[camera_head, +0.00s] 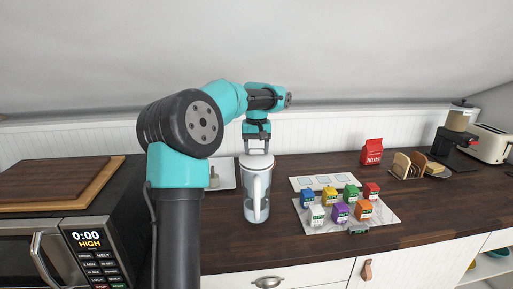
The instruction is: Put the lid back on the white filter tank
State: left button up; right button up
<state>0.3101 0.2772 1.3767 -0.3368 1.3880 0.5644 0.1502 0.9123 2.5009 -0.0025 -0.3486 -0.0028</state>
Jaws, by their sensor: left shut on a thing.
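The white filter tank (256,205) is a clear-bodied pitcher with a white handle, standing upright on the dark wooden counter near the middle. Its white lid (256,162) is at the top of the tank. My left gripper (257,151) points down directly above the tank, and its fingers are shut on the lid. I cannot tell from this view whether the lid is fully seated or slightly above the rim. My right gripper is not in view.
A white tray (228,183) lies behind the tank on the left. Several coloured boxes (340,212) stand on a mat to the right. A red Nuts bag (372,152), bread rack (405,168), coffee maker (455,140) and toaster (492,143) stand farther right. A microwave (60,250) is at left.

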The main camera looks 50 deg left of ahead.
pick_arm(q)
jog(key=shift+f, duration=0.4)
dwell(0.6)
jog(key=o, duration=1)
notch_tip(320, 180, up, 12)
jog(key=shift+f, duration=0.1)
dwell(0.5)
